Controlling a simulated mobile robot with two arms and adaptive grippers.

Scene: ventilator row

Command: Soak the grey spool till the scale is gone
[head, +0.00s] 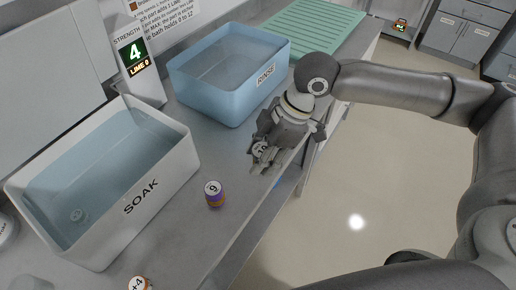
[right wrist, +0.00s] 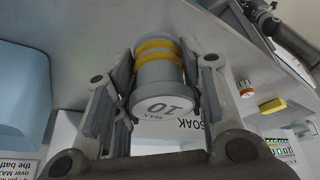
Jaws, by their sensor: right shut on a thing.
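My right gripper (head: 264,160) is shut on the grey spool (head: 260,150), above the counter's front edge, between the SOAK and RINSE baths. In the right wrist view the grey spool (right wrist: 162,80) has yellow bands and an end marked "10 MAX". The gripper's fingers (right wrist: 160,95) press on both its sides. The spool is outside the bath. My left gripper does not show.
The blue RINSE bath (head: 262,97) stands behind, with a green ribbed mat (head: 312,28) beyond it. A display (head: 134,58) reads strength 4, lime 0. A purple and orange piece marked 9 (head: 214,194) and one marked +4 (head: 138,284) stand near the SOAK bath.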

